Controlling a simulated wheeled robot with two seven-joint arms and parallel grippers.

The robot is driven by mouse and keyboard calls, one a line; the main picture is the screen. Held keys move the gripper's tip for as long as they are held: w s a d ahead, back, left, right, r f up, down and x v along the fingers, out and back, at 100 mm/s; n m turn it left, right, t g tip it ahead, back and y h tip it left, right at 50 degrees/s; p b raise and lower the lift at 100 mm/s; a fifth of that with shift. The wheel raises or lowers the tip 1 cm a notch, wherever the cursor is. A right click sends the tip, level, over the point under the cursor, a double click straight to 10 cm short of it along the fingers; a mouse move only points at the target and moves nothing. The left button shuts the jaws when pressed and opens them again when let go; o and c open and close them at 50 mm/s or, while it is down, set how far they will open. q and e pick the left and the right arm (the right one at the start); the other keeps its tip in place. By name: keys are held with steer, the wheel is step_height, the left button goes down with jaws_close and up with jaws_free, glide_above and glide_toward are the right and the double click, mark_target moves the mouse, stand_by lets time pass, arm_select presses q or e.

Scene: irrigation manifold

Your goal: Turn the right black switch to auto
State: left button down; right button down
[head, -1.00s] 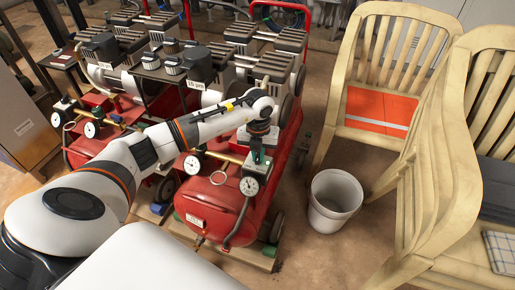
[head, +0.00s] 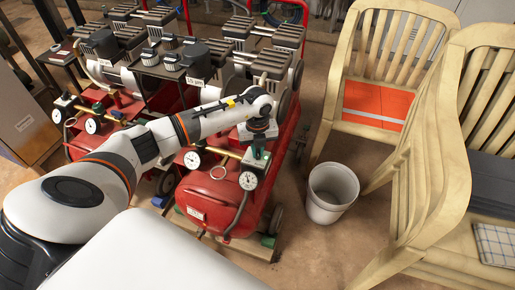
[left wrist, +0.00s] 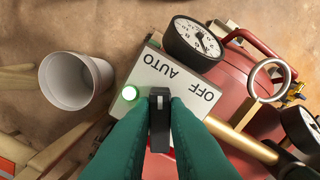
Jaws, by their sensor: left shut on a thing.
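The right black switch (left wrist: 159,118) sits on a light grey box (left wrist: 185,85) marked AUTO and OFF on the right red compressor (head: 210,197). In the left wrist view its handle stands upright in the picture, below and between the two words. In the head view the gripper hides the switch. My right gripper is not in view.
Pressure gauges (head: 248,180) (left wrist: 194,38) and a brass pipe (left wrist: 240,140) are close to the box. A white bucket (head: 332,190) stands on the floor to the right, near wooden chairs (head: 385,70). A second red compressor (head: 95,125) stands to the left.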

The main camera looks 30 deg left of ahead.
mark_target(258, 152)
arm_select(q)
steer(key=c, duration=1.4)
jaws_free()
steer(key=shift+c, duration=0.2)
steer(key=shift+r, duration=0.1)
